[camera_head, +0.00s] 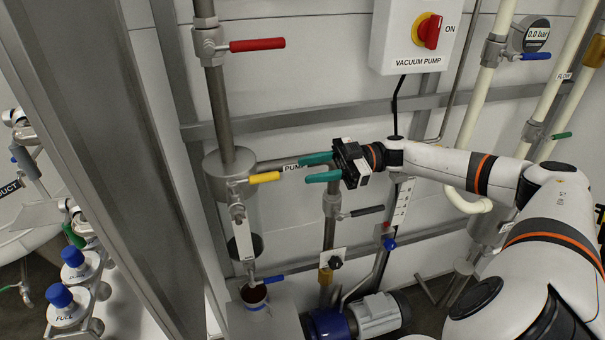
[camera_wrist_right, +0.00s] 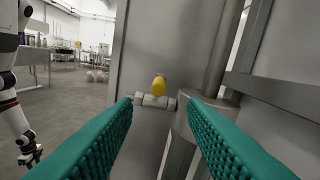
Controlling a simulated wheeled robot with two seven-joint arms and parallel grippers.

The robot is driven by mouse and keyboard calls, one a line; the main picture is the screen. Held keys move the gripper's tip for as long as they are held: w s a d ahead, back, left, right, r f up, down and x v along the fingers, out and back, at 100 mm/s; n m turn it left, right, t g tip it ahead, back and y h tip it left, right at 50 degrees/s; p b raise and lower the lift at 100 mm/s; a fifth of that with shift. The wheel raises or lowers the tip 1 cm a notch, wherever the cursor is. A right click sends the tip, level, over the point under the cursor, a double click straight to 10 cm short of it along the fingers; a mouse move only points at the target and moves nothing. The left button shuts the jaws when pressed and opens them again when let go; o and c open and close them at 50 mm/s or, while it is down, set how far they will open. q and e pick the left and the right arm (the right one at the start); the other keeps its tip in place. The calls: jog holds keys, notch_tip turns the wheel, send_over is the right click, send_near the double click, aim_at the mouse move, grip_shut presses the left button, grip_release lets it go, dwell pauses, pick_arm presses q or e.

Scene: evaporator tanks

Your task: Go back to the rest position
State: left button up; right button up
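My right gripper (camera_head: 318,168) reaches in from the right in the head view. Its two green fingers are apart and nothing is between them. They point left, towards the yellow-handled valve (camera_head: 264,178) on the steel pipe, and are apart from it. In the right wrist view the open fingers (camera_wrist_right: 164,120) frame the yellow handle (camera_wrist_right: 159,86), seen end-on beyond the fingertips. My left gripper is not visible in the head view.
A red-handled valve (camera_head: 257,45) sits above, and a blue-handled one (camera_head: 268,280) below. The vacuum pump switch box (camera_head: 404,50) is on the wall above my right arm. A grey steel post (camera_head: 100,150) stands at the left. Bottles with blue caps (camera_head: 73,257) stand beyond it.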

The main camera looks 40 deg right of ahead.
dwell(0.5)
jog(key=a+f+m+t+h, duration=0.7)
jog(key=a+f+m+h, duration=0.35)
jog(key=a+f, duration=0.75)
jog(key=s+f+m+g+h, duration=0.15)
jog(key=s+g, duration=0.25)
jog(key=s, duration=0.4)
jog(key=s+f+m+g+h, duration=0.1)
jog(key=s+f+g+h, duration=0.15)
jog(key=s, duration=0.45)
jog(key=s+f+m+g+h, duration=0.15)
jog(key=s+g, duration=0.25)
jog(key=s, duration=0.4)
notch_tip(320, 180, down, 27)
jog(key=g, duration=0.1)
jog(key=s+d+f+n+g, duration=0.1)
jog(key=s+d+f, duration=0.1)
jog(key=s+f, duration=1.3)
jog(key=shift+s+d+f+h, duration=0.2)
jog(key=shift+s+h, duration=0.1)
jog(key=shift+s, duration=0.6)
